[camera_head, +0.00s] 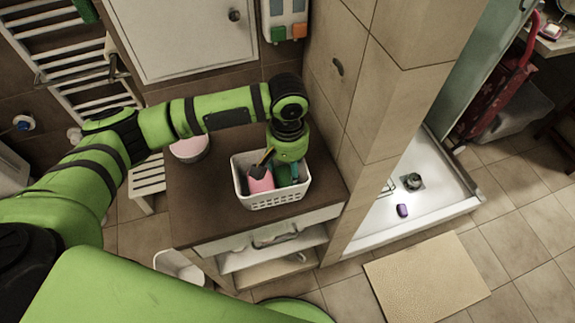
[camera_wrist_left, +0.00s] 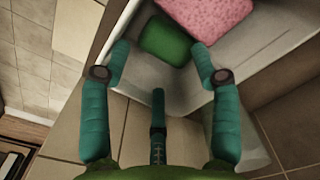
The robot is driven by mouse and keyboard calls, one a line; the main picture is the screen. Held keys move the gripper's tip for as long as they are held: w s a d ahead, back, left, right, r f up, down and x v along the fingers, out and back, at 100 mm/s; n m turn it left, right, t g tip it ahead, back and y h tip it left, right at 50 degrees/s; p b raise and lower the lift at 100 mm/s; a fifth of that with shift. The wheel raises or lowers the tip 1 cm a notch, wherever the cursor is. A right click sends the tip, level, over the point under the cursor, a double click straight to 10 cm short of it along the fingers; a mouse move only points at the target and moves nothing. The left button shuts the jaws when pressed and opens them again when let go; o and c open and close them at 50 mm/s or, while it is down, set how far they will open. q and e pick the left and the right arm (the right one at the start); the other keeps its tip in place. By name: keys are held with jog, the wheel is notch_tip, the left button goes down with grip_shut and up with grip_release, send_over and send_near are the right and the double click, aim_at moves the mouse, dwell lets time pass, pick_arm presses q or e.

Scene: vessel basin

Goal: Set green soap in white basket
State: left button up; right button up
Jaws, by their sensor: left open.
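The white basket (camera_head: 273,200) stands on the dark top of a cabinet; its rim also shows in the left wrist view (camera_wrist_left: 278,57). The green soap (camera_wrist_left: 164,40) is a rounded green block inside the basket, beside a pink item (camera_wrist_left: 207,14). My left gripper (camera_head: 287,172) points down at the basket's right part. In the left wrist view its teal fingers (camera_wrist_left: 160,58) are spread apart, and the soap is seen beyond the gap between them, not gripped. In the head view the hand partly hides the basket's inside. My right gripper is not in view.
A pink-and-white bowl (camera_head: 189,149) stands behind and left of the basket. A tiled pillar (camera_head: 372,90) rises close on the right. Beyond it, a purple object (camera_head: 402,211) lies in the shower tray. The cabinet top left of the basket is clear.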

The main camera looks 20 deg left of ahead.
aim_at(288, 180)
pick_arm(q)
notch_tip(288, 180, up, 13)
jog(key=b, duration=0.2)
jog(key=shift+f, duration=0.15)
